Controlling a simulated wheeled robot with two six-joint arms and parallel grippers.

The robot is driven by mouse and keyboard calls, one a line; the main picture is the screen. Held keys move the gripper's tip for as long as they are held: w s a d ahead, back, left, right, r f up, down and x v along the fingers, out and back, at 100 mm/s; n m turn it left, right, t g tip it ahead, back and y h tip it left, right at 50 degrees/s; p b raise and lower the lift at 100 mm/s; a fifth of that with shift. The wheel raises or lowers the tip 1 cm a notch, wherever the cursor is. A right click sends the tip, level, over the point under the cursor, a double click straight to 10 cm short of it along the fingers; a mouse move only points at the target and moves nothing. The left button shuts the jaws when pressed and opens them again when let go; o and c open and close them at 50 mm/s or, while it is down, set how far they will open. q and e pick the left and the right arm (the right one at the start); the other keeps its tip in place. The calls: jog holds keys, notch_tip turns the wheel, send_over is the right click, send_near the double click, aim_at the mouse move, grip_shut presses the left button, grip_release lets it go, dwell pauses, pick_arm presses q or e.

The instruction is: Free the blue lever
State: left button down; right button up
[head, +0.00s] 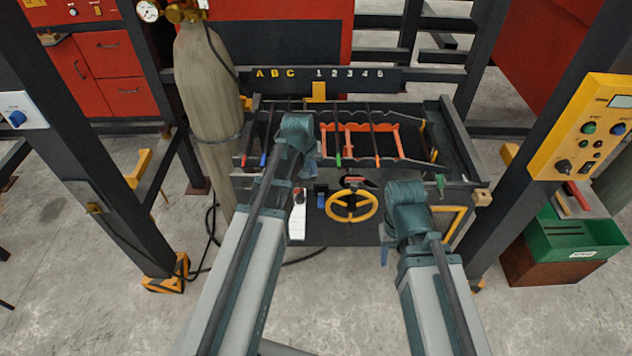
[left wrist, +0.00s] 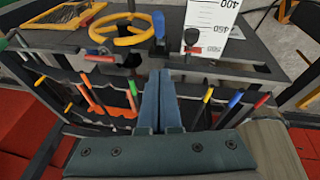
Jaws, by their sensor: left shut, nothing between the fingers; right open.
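A blue lever (head: 321,198) stands on the dark front panel, left of the yellow handwheel (head: 352,206). In the left wrist view the lever (left wrist: 158,25) shows beyond the fingertips, apart from them. My left gripper (left wrist: 163,76) is shut and empty, its two fingers side by side over the rack of bars. A blue-tipped bar (left wrist: 236,99) lies to the right of my left fingers.
Dark bars with coloured tips cross the cage above an orange frame (head: 350,140). A tall gas cylinder (head: 205,90) stands left. Dark posts flank both sides.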

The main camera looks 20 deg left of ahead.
pick_arm(q)
jog(key=b, duration=0.9)
send_over(321, 198)
jog(key=a, duration=0.2)
notch_tip(321, 198, down, 9)
jog(key=f+b, duration=0.1)
jog(key=d+f+b, duration=0.1)
jog(key=f+b, duration=0.1)
jog(key=shift+s+d+f, duration=0.15)
jog(key=shift+s, duration=0.2)
jog(key=shift+s+d+f, duration=0.15)
jog(key=shift+f, duration=0.1)
